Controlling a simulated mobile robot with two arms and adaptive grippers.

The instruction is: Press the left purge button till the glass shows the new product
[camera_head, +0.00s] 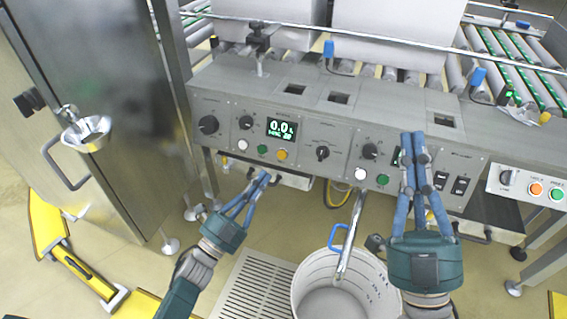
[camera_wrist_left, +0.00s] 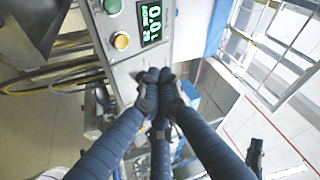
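The grey control panel (camera_head: 325,135) carries a left group of white (camera_head: 242,145), green (camera_head: 262,149) and orange (camera_head: 282,155) buttons under a lit display (camera_head: 281,129) reading 0.0. Labels are too small to tell which is the purge button. My left gripper (camera_head: 265,177) has its fingertips together just below this group, apart from the buttons. The left wrist view shows the fingertips (camera_wrist_left: 160,78) closed by the panel edge, near the orange button (camera_wrist_left: 121,41). My right gripper (camera_head: 412,136) is shut and empty before the right panel, hiding part of it. I cannot make out the glass.
A white bucket (camera_head: 303,284) stands on the floor between my arms, with a metal pipe (camera_head: 350,238) leading down to it. Right of centre are another white button (camera_head: 360,173) and green button (camera_head: 382,179). A steel cabinet (camera_head: 110,120) stands at left.

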